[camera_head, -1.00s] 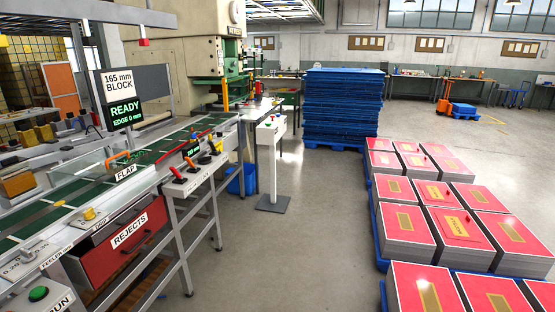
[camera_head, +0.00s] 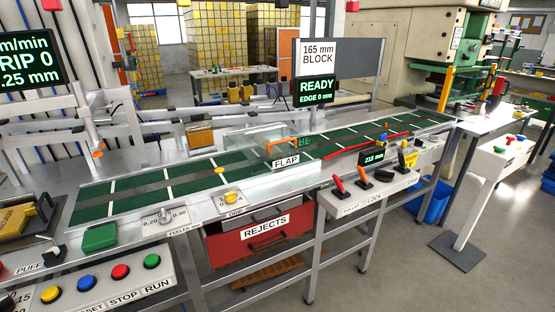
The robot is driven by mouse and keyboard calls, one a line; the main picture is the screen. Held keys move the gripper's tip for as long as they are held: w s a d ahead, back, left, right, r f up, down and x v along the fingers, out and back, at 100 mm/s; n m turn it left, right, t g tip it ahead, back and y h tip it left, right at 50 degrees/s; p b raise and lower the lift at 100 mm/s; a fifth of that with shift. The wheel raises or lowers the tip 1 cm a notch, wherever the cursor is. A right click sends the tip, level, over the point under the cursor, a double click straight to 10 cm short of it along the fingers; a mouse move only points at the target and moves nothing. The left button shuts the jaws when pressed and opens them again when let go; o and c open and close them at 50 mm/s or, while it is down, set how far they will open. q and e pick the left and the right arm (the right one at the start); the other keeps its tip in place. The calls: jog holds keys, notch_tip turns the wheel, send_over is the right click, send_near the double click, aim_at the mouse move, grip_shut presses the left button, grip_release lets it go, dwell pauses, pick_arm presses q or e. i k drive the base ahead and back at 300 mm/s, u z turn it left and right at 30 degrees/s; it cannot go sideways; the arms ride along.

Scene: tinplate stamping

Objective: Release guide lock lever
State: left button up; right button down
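A pale lever panel (camera_head: 375,192) is mounted on the front edge of the conveyor line, right of centre in the head view. A red-orange lever (camera_head: 338,183) stands at its left end. A second orange lever (camera_head: 362,178) stands beside it, near a label that seems to read LOCK. Another lever (camera_head: 403,148) stands further right by a yellow tag (camera_head: 411,159). The small lettering does not clearly show which lever is the guide lock. A digital display (camera_head: 373,156) reading about 215 mm is behind the panel. Neither of my grippers is in view.
The green belt (camera_head: 190,185) runs behind the panel under a clear FLAP cover (camera_head: 258,145). A red REJECTS drawer (camera_head: 262,236) is below left. A push-button box (camera_head: 105,280) is at lower left. A button pedestal (camera_head: 480,190) stands right; open floor lies between.

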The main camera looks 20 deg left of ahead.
aim_at(361, 170)
jog(key=u, duration=0.55)
jog(key=i, duration=0.85)
jog(key=u, duration=0.4)
